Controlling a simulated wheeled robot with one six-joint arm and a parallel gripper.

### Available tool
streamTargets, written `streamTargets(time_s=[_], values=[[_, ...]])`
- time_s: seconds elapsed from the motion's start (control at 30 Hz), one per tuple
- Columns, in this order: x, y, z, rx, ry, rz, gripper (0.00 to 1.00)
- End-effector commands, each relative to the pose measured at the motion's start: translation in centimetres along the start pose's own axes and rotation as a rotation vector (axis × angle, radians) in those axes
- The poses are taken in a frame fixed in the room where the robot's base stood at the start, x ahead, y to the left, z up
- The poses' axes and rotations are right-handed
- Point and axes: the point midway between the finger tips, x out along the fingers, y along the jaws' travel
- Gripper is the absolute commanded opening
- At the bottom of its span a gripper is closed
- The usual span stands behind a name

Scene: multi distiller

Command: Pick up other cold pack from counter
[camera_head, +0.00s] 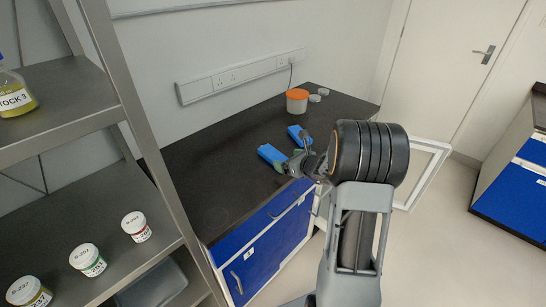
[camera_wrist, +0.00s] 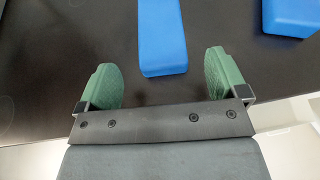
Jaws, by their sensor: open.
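Two blue cold packs lie on the black counter (camera_head: 215,165). One cold pack (camera_head: 272,155) is on the left in the head view, and the other cold pack (camera_head: 297,134) is behind it to the right, partly hidden by my arm. In the wrist view one cold pack (camera_wrist: 161,38) reaches toward the space between my green fingertips, and the second cold pack (camera_wrist: 290,16) is at the top right. My gripper (camera_wrist: 160,76) is open and empty, above the counter's front edge. The near end of the middle pack is just ahead of and between the fingers, with gaps on both sides.
A white tub with an orange lid (camera_head: 297,101) and small white-lidded containers (camera_head: 318,96) stand at the back of the counter. A metal shelf (camera_head: 155,150) with labelled jars (camera_head: 136,227) stands at the left. Blue cabinet doors (camera_head: 262,243) are below. The counter's left part is clear.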

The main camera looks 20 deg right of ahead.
Motion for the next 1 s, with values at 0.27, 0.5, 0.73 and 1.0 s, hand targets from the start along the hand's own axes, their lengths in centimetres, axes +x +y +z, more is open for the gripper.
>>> streamTargets(time_s=[0.27, 0.5, 0.73, 1.0], values=[[3.0, 0.0, -0.2, 0.0, 0.002, 0.003, 0.92], [5.2, -0.1, -0.2, 0.0, 0.001, 0.001, 0.92], [5.3, -0.1, -0.3, 0.0, 0.001, 0.0, 0.92], [5.3, -0.1, -0.2, 0.0, 0.0, 0.0, 0.69]])
